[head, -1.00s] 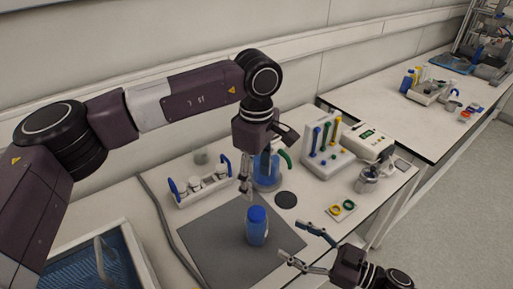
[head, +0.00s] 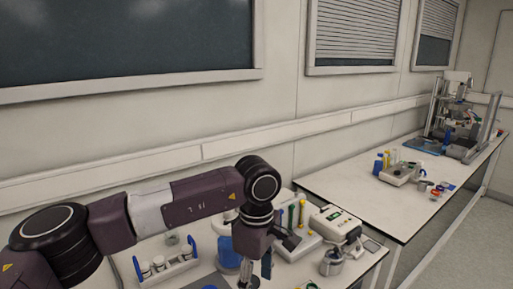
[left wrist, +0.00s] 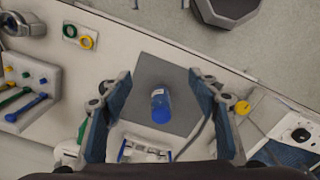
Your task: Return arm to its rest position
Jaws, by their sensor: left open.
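My left arm comes in from the left in the head view, bent down at the wrist over the bench. Its gripper (head: 256,272) is partly cut off by the bottom edge there. In the left wrist view the left gripper (left wrist: 160,80) is open, its two fingers wide apart with nothing between them. My right gripper shows in neither view.
Yellow and green rings (left wrist: 78,36) lie on the bench. A second bench (head: 350,190) reaches back right.

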